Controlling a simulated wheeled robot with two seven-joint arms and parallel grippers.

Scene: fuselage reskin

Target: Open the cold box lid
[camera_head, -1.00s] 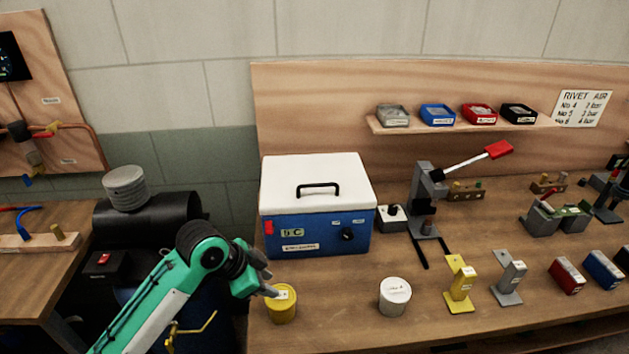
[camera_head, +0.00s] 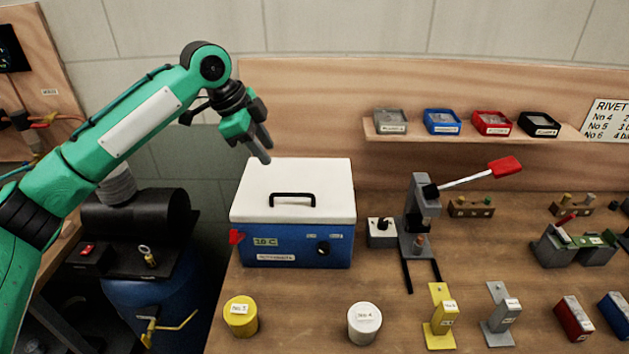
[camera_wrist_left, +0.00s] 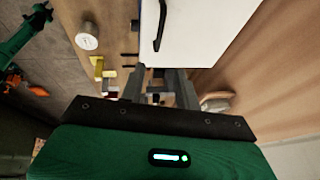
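The cold box (camera_head: 290,245) is a blue box on the bench with a white lid (camera_head: 325,180) and a black bar handle (camera_head: 292,199) on top. The lid is down. A red latch-like part (camera_head: 236,237) sits on the box's left front edge. My left gripper (camera_head: 264,150) hangs above the lid's back left part, fingers pointing down, empty, left of and behind the handle. In the left wrist view its two fingers (camera_wrist_left: 160,84) are apart, close to the white lid (camera_wrist_left: 205,30). A green arm, likely my right, shows small at that view's upper left; its gripper is unclear.
A yellow can (camera_head: 241,316) and a white can (camera_head: 364,323) stand in front of the box. A small switch box (camera_head: 382,232) and a red-handled press (camera_head: 421,205) stand close on its right. A shelf with several small bins (camera_head: 442,121) is behind.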

